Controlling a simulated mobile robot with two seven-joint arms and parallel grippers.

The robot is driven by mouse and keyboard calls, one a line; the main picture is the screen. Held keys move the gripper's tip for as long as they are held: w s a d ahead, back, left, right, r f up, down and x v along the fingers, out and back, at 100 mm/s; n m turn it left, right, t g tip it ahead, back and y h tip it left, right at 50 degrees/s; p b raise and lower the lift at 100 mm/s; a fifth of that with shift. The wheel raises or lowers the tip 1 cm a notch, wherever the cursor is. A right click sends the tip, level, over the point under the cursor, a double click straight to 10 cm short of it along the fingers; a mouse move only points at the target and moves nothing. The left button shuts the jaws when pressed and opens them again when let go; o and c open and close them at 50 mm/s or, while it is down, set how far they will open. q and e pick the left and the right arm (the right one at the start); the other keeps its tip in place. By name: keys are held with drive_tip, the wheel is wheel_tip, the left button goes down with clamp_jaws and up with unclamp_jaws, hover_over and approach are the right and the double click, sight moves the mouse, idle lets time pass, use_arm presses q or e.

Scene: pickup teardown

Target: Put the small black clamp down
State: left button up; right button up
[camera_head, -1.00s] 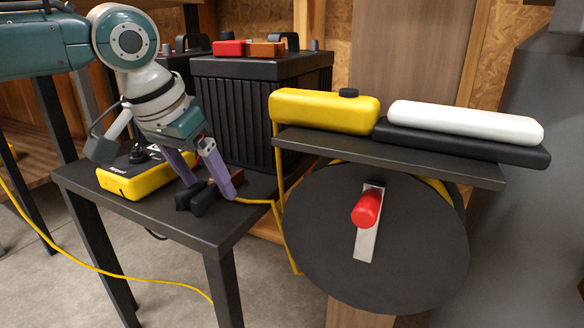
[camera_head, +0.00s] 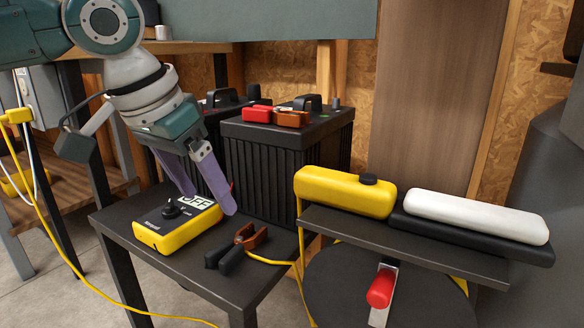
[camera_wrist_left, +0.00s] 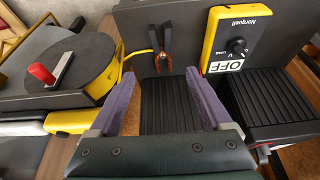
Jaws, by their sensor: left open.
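The small black clamp (camera_head: 229,257), with black handles and copper-brown jaws, lies on the small black table (camera_head: 190,276), in front and right of the yellow meter. A yellow cable runs from it. It also shows in the left wrist view (camera_wrist_left: 161,43), lying beyond my fingertips. My left gripper (camera_head: 209,202) is open, with its purple fingers apart and nothing between them. It is above and behind the clamp, apart from it. My right gripper is in neither view.
A yellow meter (camera_head: 160,238) reading OFF stands left of the clamp. Black ribbed batteries (camera_head: 262,170) stand behind, with a red and a brown clamp (camera_head: 291,118) on top. A shelf at right holds yellow and white cases (camera_head: 475,217) above a round reel.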

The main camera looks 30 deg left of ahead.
use_arm(q)
drive_tip(key=s+d+f+m+h, duration=0.1)
drive_tip(key=s+d+f+m, duration=0.1)
drive_tip(key=s+d+f, duration=0.45)
drive_tip(key=s+d+f+m+h, duration=0.2)
drive_tip(key=s+d, duration=0.2)
drive_tip(key=d, duration=0.5)
drive_tip(key=s+a+f+n+y, duration=0.1)
drive_tip(key=s+a, duration=0.1)
drive_tip(key=s, duration=0.4)
drive_tip(key=s+a+f+n+y, duration=0.1)
drive_tip(key=s+a+n+y, duration=0.1)
drive_tip(key=s, duration=0.4)
drive_tip(key=shift+a+f+g, duration=0.2)
drive_tip(key=shift+a+g, duration=0.2)
drive_tip(key=shift+a, duration=0.45)
